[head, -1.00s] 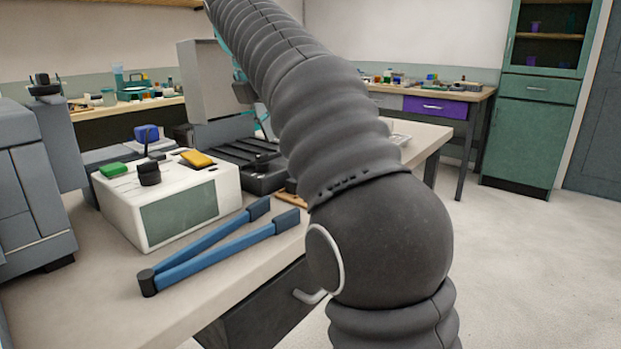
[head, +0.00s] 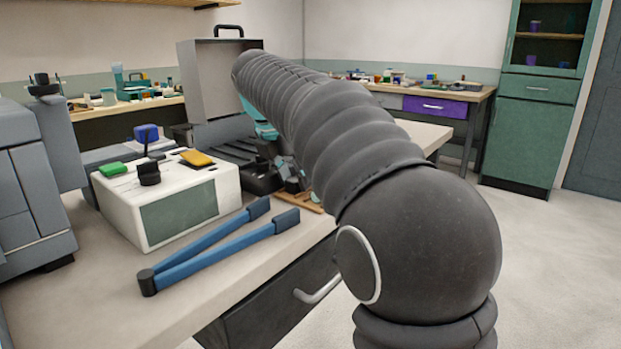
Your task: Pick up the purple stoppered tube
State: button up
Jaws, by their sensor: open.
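I cannot make out the purple stoppered tube in the head view; my own arm covers much of the bench. My gripper (head: 294,184) shows in part, small and dark with teal pieces, just left of my arm. It is open and low over the bench, by the right end of the black tray and above a small wooden piece (head: 309,204). I cannot see anything between its fingers.
A black compartmented tray (head: 228,150) lies in front of an open grey case (head: 208,85). The floor at right is clear.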

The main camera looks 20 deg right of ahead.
grip_shut()
dwell(0.3)
